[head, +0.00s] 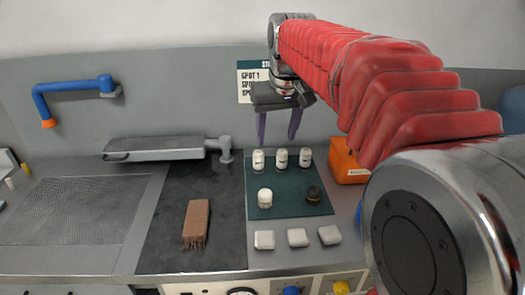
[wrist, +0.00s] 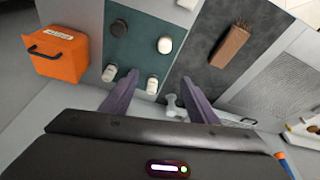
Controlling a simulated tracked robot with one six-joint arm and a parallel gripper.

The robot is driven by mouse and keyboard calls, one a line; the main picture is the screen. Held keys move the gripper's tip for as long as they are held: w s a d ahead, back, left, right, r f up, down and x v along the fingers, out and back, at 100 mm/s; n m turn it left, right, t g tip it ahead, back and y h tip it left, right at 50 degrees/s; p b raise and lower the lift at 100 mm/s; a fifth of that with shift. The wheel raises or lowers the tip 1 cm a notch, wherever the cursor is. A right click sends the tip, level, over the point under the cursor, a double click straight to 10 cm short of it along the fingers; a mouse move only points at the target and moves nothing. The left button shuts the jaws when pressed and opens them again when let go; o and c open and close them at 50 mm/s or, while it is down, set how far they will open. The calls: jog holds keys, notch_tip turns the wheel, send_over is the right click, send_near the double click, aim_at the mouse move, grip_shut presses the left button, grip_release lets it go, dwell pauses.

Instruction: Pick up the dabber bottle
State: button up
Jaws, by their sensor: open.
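Nearer the front of the mat stand a white-topped round piece (head: 265,198) and a dark-topped one (head: 312,195). I cannot tell which is the dabber bottle. My gripper (head: 278,140) is open and empty, with purple fingers pointing down above the back row.
A wooden brush (head: 197,222) lies on the dark board left of the mat. An orange box (head: 348,160) stands to the right. Several white pads (head: 298,237) lie in front. A flat grey press arm (head: 155,149) and a blue pipe (head: 70,88) are at the back left.

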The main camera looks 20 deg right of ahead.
jog(key=w+d+f+g, duration=0.1)
jog(key=w+d, duration=0.1)
jog(key=w, duration=0.4)
jog(key=w+d+f, duration=0.2)
jog(key=w+d, duration=0.1)
jog(key=w, duration=0.4)
jog(key=g, duration=0.1)
send_over(282, 159)
notch_tip(282, 159, down, 8)
jog(key=shift+w+d+f, duration=0.25)
jog(key=shift+d+f, duration=0.05)
jog(key=shift+f, duration=0.15)
jog(key=shift+w+f, duration=0.15)
jog(key=shift+f, duration=1.3)
jog(key=shift+w+f, duration=0.2)
jog(key=shift+f, duration=1.2)
jog(key=shift+w+f, duration=0.15)
jog(key=shift+f, duration=1.3)
jog(key=shift+w+f, duration=0.2)
jog(key=shift+f, duration=2.4)
jog(key=shift+c, duration=0.4)
